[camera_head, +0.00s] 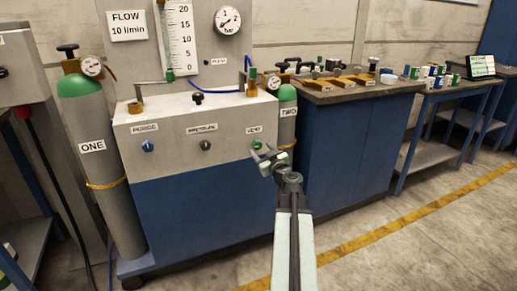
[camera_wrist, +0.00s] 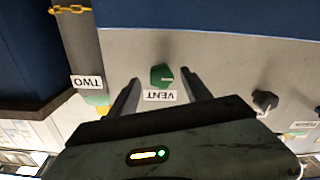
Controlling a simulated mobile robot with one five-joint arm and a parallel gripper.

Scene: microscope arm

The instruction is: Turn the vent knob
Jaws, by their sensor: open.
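The green vent knob (camera_head: 257,145) is at the right end of the grey panel (camera_head: 180,135), under a VENT label (camera_head: 254,130). My gripper (camera_head: 266,156) is open and in front of the vent knob. In the wrist view its two fingers (camera_wrist: 160,90) stand on either side of the knob and label, with nothing between them being held. I cannot tell whether a finger touches the knob.
A blue PURGE knob (camera_head: 147,146) and a dark PRESSURE knob (camera_head: 206,145) sit left on the same panel. Gas cylinder ONE (camera_head: 98,175) stands at the left, cylinder TWO (camera_head: 287,120) close right of the panel. A blue workbench (camera_head: 350,145) is further right. The floor at right is clear.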

